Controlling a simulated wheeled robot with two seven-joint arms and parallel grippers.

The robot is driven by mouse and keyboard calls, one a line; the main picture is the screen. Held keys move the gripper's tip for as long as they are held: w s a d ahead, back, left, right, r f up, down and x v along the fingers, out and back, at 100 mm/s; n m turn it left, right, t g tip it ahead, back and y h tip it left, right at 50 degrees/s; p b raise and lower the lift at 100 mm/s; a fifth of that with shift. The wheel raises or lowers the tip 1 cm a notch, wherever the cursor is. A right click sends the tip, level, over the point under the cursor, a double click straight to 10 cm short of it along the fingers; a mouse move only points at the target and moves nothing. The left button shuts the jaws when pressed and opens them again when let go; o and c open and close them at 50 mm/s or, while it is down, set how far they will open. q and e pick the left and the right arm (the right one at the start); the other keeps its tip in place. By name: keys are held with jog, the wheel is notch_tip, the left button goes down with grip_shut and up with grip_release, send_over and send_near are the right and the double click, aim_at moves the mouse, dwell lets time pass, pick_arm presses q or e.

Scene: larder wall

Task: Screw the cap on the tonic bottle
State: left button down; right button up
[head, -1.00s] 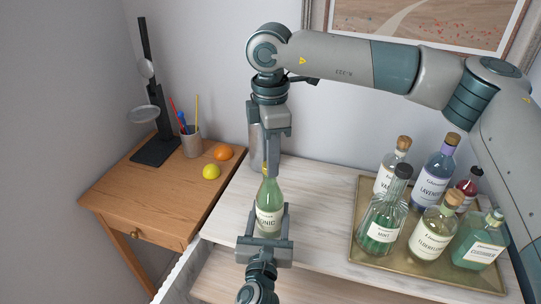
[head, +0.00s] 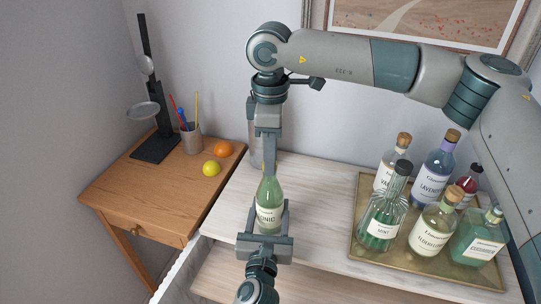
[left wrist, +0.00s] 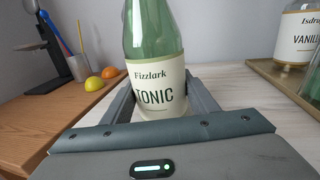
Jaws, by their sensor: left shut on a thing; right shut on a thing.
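The green tonic bottle (head: 269,190) stands upright on the pale wooden top, its label facing me. It also shows in the left wrist view (left wrist: 155,55), with its neck cut off by the upper edge. My left gripper (head: 264,228) is shut around the lower part of the bottle from the front. My right gripper (head: 267,160) points straight down over the bottle's mouth, shut at its very top. The cap is hidden between the right fingers, so I cannot tell how it sits on the neck.
A brass tray (head: 362,256) at the right holds several other bottles. A wooden side table (head: 130,184) at the left carries a lemon (head: 211,169), an orange (head: 224,149), a pen cup (head: 191,141) and a black stand (head: 155,149). An open drawer lies below the front edge.

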jog(key=o, duration=1)
jog(key=shift+r, duration=2.25)
jog(key=shift+c, duration=0.3)
